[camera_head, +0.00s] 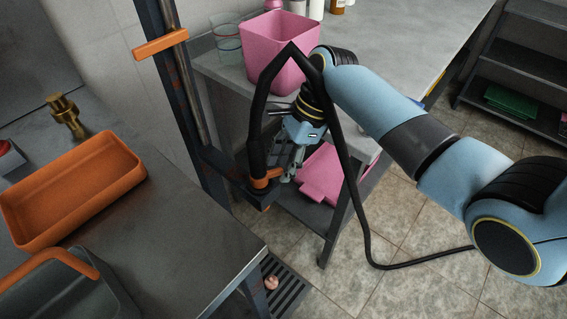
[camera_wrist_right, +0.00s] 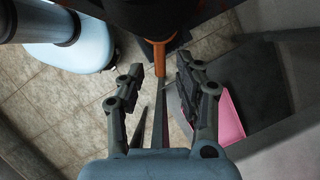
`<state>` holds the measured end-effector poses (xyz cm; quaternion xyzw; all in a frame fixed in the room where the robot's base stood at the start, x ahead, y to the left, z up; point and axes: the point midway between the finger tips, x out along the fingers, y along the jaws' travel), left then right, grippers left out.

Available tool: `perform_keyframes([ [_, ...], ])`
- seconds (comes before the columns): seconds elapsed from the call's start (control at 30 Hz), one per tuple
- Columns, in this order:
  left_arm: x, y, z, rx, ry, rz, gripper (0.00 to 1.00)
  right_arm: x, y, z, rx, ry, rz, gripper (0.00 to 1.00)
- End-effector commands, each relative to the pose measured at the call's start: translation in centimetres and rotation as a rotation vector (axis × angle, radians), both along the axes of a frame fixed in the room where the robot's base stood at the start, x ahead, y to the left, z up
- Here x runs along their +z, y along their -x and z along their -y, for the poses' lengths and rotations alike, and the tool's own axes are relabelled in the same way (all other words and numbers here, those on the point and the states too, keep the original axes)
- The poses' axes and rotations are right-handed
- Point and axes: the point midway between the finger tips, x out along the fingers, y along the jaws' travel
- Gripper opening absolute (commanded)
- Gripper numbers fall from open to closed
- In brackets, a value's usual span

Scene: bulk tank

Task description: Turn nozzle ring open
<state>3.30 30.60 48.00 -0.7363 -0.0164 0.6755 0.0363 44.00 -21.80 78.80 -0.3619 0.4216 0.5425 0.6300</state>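The nozzle ring is an orange collar (camera_head: 264,181) at the lower end of a thick black hose (camera_head: 256,135), beside the dark metal post. My right gripper (camera_head: 293,168) is just to the right of it, pointing down. In the right wrist view, my right gripper (camera_wrist_right: 158,70) has its two fingers spread apart. The orange nozzle part (camera_wrist_right: 160,57) shows between and slightly beyond the fingertips. I see no clear contact with it. My left gripper is not in view.
An orange tray (camera_head: 75,185) and a brass fitting (camera_head: 66,116) are on the left counter. A pink bin (camera_head: 277,50) stands on the table behind my right wrist. Tiled floor (camera_head: 410,290) is open at lower right.

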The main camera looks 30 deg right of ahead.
Motion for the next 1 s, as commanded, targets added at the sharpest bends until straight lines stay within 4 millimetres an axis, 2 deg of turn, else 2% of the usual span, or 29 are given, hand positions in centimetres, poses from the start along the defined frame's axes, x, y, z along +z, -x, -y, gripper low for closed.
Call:
perform_keyframes([
  [0.23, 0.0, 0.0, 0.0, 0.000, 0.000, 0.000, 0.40, 0.0, 0.0, 0.0, 0.001, 0.000, 0.001, 0.35],
  [0.5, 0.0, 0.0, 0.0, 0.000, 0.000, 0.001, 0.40, 0.0, 0.0, 0.0, 0.001, 0.001, 0.001, 0.00],
  [0.73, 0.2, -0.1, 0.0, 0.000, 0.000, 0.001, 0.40, 0.1, -0.1, 0.0, 0.006, 0.001, 0.000, 0.00],
  [1.0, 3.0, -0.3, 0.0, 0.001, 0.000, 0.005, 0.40, 0.4, -0.9, 0.1, 0.145, 0.001, -0.001, 0.00],
])
